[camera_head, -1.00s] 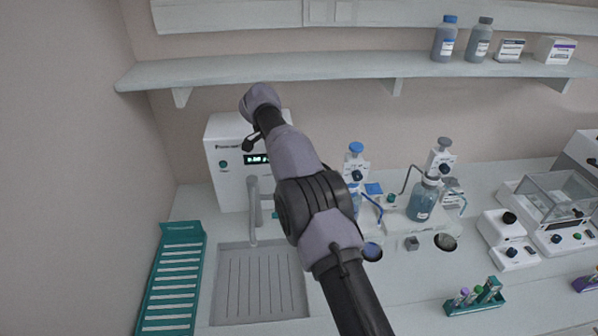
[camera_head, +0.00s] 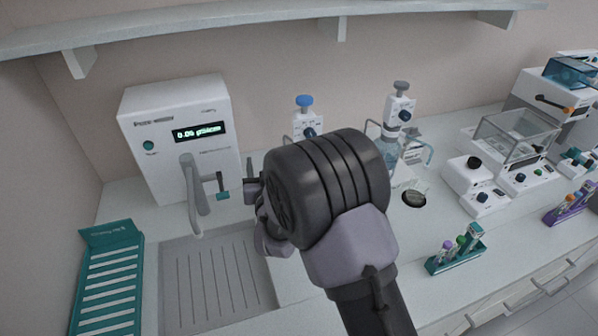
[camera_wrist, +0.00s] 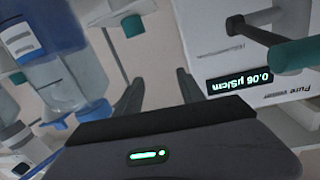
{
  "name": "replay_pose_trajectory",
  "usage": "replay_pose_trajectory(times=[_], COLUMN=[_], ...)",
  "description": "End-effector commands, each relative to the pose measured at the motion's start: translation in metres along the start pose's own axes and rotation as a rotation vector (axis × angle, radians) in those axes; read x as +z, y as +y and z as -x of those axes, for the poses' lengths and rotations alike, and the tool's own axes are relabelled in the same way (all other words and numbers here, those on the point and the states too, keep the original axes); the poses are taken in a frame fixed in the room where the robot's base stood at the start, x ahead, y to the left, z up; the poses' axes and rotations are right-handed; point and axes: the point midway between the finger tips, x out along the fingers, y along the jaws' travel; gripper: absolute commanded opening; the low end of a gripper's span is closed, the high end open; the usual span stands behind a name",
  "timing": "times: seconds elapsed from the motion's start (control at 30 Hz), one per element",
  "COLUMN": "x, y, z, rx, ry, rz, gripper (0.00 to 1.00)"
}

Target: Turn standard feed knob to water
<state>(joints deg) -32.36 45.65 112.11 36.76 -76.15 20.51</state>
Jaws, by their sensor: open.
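My gripper (camera_wrist: 157,82) is open and empty in the wrist view, its two dark fingers apart. In the head view the arm's dark joint hides most of it. A dispenser with a blue top (camera_head: 304,101) and a dark knob (camera_head: 309,133) stands partly behind my arm. A second dispenser with a grey top (camera_head: 400,88) has another dark knob (camera_head: 405,115). I cannot tell which knob is the standard feed one. The wrist view shows a teal knob or cap (camera_wrist: 133,26) beyond the fingers, touching neither, and a blue-filled bottle (camera_wrist: 65,75) on the left.
A white water unit (camera_head: 178,110) with a lit display stands at the back left. Its tap (camera_head: 194,190) has a teal-ended lever (camera_head: 222,195), over a ribbed sink (camera_head: 190,290). A teal rack (camera_head: 110,275) is at left, a tube rack (camera_head: 457,252) at right. A shelf (camera_head: 250,16) runs above.

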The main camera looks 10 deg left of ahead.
Motion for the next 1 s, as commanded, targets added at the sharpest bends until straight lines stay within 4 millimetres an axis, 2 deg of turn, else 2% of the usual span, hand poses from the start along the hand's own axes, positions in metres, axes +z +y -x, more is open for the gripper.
replay_pose_trajectory(times=[0.07,0.17,0.27,0.53,0.6,0.8,1.0], x=[-0.001,0.001,0.019,0.081,0.074,0.071,0.069], y=[-0.001,0.0,0.002,0.008,0.008,0.008,0.007], z=[0.013,0.018,0.017,0.012,-0.005,-0.04,-0.059], rx=[0.005,0.009,0.01,0.009,0.011,0.01,0.009], ry=[0.044,0.067,0.067,0.066,0.073,0.07,0.07], rz=[0.057,0.088,0.089,0.087,0.084,0.084,0.085], gripper=[0.46,0.46,0.46,0.46,0.46,0.46,0.46])
